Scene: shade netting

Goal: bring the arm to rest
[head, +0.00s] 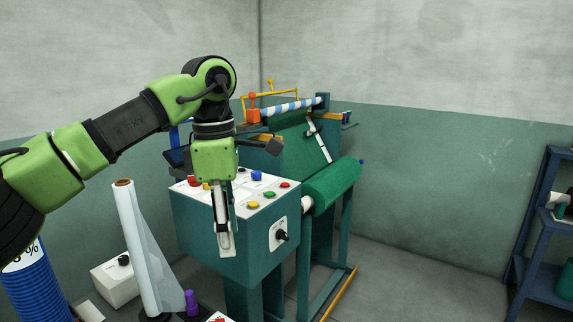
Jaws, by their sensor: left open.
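My left arm comes in from the left side of the head view, bends at a high elbow and hangs down at the wrist. My left gripper (223,240) points downward and is open, with nothing seen between its fingers. It is in front of the teal control box (200,225) and hides part of its top and front face. I cannot tell whether the fingers touch the box. My right gripper is not in view.
The control box carries coloured buttons and a black knob (281,235). Behind it stands a machine with a green netting roll (333,183). A clear film roll (140,245), a blue cylinder (38,285) and a purple object (191,303) are at lower left. A blue shelf (545,235) stands right; the floor between is clear.

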